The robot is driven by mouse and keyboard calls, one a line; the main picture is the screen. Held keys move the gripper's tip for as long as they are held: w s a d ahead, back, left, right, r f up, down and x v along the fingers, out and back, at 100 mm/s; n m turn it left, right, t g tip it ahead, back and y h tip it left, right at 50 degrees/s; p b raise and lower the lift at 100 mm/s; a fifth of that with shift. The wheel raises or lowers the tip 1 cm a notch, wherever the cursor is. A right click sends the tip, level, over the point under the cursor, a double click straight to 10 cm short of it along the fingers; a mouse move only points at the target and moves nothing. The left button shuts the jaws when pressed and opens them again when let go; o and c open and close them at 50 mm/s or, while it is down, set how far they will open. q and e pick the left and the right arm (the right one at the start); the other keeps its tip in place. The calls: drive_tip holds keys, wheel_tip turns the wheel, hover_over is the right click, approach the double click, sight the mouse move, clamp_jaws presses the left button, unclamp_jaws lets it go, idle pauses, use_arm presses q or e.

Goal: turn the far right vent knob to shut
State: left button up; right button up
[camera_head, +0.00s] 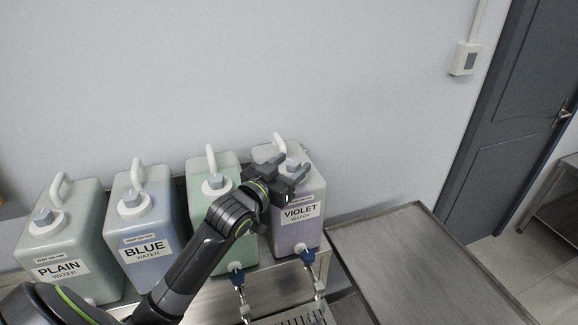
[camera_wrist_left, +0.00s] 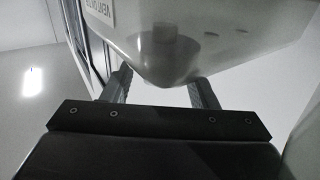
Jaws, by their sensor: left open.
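The far right jug (camera_head: 300,226) is pale violet, labelled VIOLET WATER, and has a white handle (camera_head: 279,143) on top. Its vent knob is mostly hidden behind my left gripper (camera_head: 289,166) in the head view. In the left wrist view a blurred grey knob-like shape (camera_wrist_left: 164,40) shows on the jug's pale surface, beyond the fingers. My left gripper (camera_wrist_left: 160,80) is open, its two fingers apart over the top of the jug. I cannot tell whether either finger touches the knob, or how the knob is turned. My right gripper is not in view.
A green jug (camera_head: 222,187), a BLUE WATER jug (camera_head: 146,225) and a PLAIN WATER jug (camera_head: 62,240) stand to the left, each with a grey vent knob. Blue taps (camera_head: 307,257) stick out in front. A bare metal table (camera_head: 420,265) is at right.

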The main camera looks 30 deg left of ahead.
use_arm(q)
drive_tip(key=s+a+p, duration=0.1)
drive_tip(key=s+a, duration=0.1)
drive_tip(key=s, duration=1.5)
drive_tip(key=shift+s, duration=0.15)
drive_tip(key=shift+f, duration=0.1)
